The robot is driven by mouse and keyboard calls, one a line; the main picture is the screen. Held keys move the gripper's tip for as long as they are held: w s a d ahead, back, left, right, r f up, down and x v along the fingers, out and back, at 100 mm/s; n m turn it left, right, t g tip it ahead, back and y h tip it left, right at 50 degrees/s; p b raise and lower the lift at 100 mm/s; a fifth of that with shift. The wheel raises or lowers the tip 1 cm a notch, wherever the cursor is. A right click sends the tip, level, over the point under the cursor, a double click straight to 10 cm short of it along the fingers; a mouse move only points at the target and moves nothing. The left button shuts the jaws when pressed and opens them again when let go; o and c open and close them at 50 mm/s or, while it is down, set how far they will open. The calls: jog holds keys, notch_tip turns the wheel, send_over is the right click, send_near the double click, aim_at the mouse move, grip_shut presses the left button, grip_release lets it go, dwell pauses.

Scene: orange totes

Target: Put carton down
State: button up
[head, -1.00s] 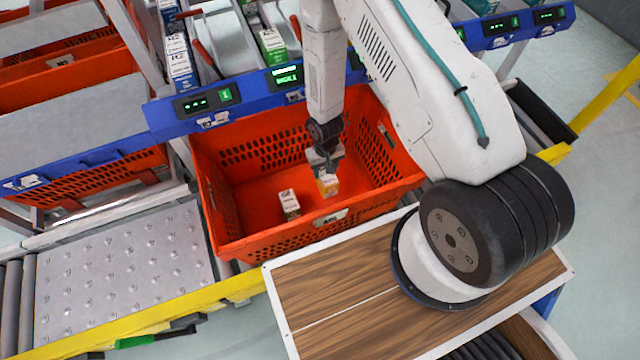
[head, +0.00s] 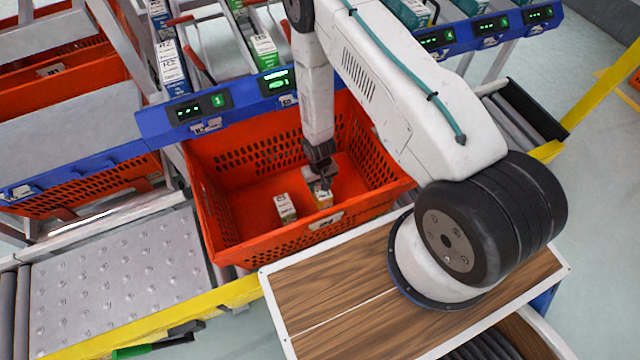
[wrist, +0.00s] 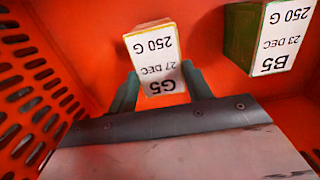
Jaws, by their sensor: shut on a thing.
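The carton (head: 323,199) is orange-yellow with a white label. In the wrist view the carton (wrist: 154,58) reads "G5 250 G 27 DEC". My gripper (head: 321,182) reaches down inside the orange tote (head: 228,217). In the wrist view my gripper (wrist: 158,88) has its two fingers on either side of the carton, shut on it. The carton is low in the tote, close to the floor; I cannot tell whether it touches. A second carton (head: 285,208), green with a white label "B5 250 G 23 DEC" in the wrist view (wrist: 277,40), stands beside it, apart.
The perforated tote walls surround my gripper, with the front rim near. A blue rail (head: 240,113) with green displays and racks of boxes runs behind. A wooden-topped surface (head: 330,290) lies in front. Bare tote floor shows around the two cartons.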

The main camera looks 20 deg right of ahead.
jog(key=shift+f, duration=0.2)
jog(key=o, duration=1.1)
jog(key=shift+f, duration=0.1)
